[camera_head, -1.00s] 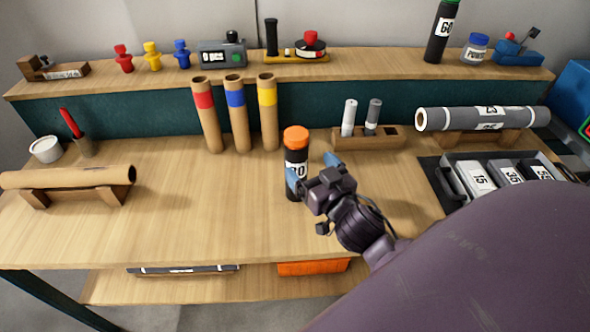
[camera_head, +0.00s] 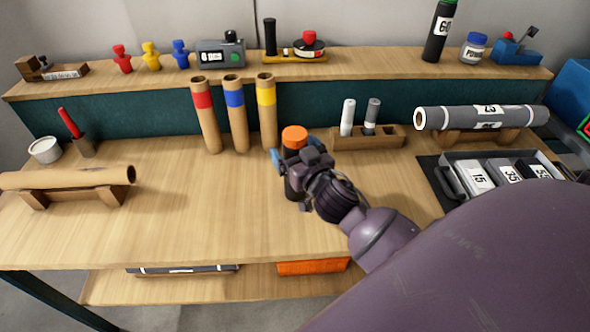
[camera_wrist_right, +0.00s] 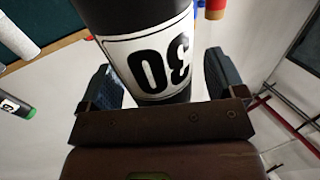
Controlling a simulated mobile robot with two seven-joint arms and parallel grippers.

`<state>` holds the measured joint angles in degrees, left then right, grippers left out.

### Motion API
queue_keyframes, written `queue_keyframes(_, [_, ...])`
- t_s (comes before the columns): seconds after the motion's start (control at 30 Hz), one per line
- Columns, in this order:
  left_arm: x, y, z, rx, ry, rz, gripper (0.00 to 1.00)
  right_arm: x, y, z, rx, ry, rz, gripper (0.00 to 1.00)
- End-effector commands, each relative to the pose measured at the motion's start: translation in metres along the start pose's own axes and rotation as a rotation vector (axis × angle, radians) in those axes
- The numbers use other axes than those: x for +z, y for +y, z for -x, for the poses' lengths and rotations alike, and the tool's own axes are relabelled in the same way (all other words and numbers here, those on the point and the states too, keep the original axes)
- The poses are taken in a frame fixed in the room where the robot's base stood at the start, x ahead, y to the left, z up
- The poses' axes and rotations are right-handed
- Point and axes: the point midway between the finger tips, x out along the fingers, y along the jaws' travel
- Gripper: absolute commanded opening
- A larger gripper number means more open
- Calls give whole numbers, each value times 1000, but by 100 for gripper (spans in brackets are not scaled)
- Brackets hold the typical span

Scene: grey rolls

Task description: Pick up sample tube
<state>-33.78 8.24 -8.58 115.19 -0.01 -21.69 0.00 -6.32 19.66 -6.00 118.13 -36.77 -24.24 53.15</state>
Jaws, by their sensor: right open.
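The sample tube (camera_head: 294,136) is black with an orange cap and stands upright on the bench, partly hidden behind my right gripper in the head view. In the right wrist view, its black body (camera_wrist_right: 145,52) with a white label reading 30 fills the space between the two fingers. My right gripper (camera_head: 291,152) is open around the tube, with one blue-grey finger on each side; it also shows in the wrist view (camera_wrist_right: 158,80). Gaps show beside the tube near the fingertips. My left gripper is not in view.
A wooden holder (camera_head: 368,138) with two small cylinders is to the right. A grey roll (camera_head: 470,118) and a tray of weights (camera_head: 455,186) lie farther right.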

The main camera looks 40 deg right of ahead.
Motion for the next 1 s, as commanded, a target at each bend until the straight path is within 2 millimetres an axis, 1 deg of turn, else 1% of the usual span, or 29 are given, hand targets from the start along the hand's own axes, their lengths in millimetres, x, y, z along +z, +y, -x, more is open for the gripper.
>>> queue_keyframes(0.03, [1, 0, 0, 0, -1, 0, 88, 0, 0, 0, 0, 0, 0, 89])
queue_keyframes(0.07, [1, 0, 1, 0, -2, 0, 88, 0, 0, 0, 0, 0, 0, 86])
queue_keyframes(0.4, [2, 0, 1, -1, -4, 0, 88, 0, 0, 0, 0, 0, 0, 34])
queue_keyframes(0.5, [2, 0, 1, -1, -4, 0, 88, 0, 0, 0, 0, 0, 0, 20])
queue_keyframes(0.77, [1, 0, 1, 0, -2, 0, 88, -2, 0, 0, 0, 2, 0, 20])
queue_keyframes(0.87, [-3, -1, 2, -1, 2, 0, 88, -10, 0, 0, 0, 4, 0, 20])
queue_keyframes(0.97, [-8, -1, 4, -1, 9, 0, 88, -25, 0, 0, -1, 7, 0, 20])
queue_keyframes(1.0, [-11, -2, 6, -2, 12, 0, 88, -33, 0, 0, -1, 8, -1, 20])
